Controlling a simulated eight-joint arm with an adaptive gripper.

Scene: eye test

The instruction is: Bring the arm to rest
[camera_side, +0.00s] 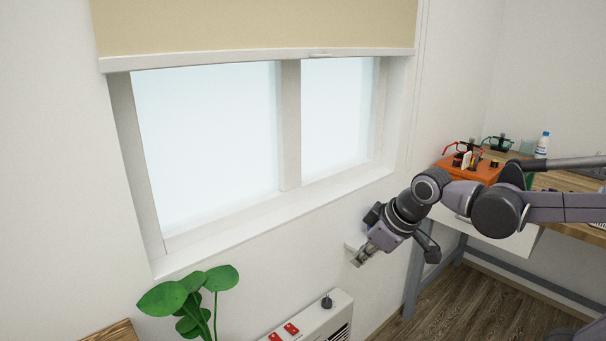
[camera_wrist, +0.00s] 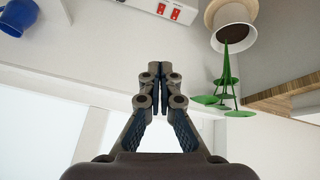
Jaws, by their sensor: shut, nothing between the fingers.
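My gripper (camera_side: 359,260) hangs in the air in front of the wall, below the right end of the window, in the side view. It points down and to the left. In the wrist view my gripper (camera_wrist: 158,72) shows its two fingers together, shut with nothing between them. It touches no object that I can see.
A white heater (camera_side: 322,318) with red switches stands below my gripper; it also shows in the wrist view (camera_wrist: 150,5). A green plant (camera_side: 187,300) is at the lower left. A wooden desk (camera_side: 556,180) with an orange box (camera_side: 474,171) stands behind my arm. A window blind (camera_side: 255,25) hangs above.

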